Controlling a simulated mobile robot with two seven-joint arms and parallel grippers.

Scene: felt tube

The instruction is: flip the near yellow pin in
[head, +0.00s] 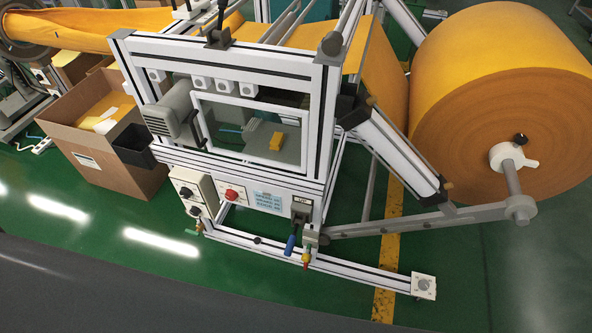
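A white-and-black diagonal bar (400,150) runs down to the right beside the machine frame. I cannot tell which of these is the near yellow pin, nor whether any is flipped in or out. Neither of my grippers is in view.
A large orange felt roll (470,105) on a grey arm (385,226) stands at the right. A cardboard box (140,178) stands at the left. A low white rail (350,268) juts out over the green floor. A dark grey surface fills the bottom left.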

